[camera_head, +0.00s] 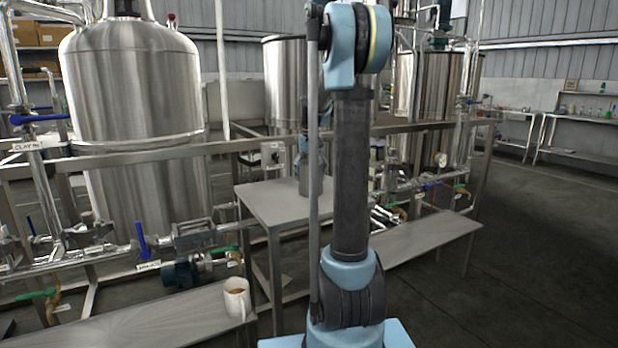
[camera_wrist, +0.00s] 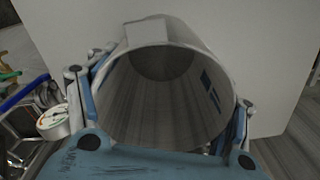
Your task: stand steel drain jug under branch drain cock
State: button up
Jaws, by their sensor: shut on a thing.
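The steel drain jug (camera_wrist: 165,100) fills the middle of the wrist view, its open mouth facing the camera. It looks empty inside. My gripper (camera_wrist: 160,112) is shut on it, with a finger at each side of its wall.
Another low bench (camera_head: 425,238) at right has a clear front part. Steel tanks (camera_head: 135,90), frame rails and pipes with blue-handled valves (camera_head: 143,240) stand behind. The right floor is free.

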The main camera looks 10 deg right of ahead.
jog(key=o, duration=1.2)
jog(key=shift+c, duration=0.2)
jog(key=shift+r, duration=0.1)
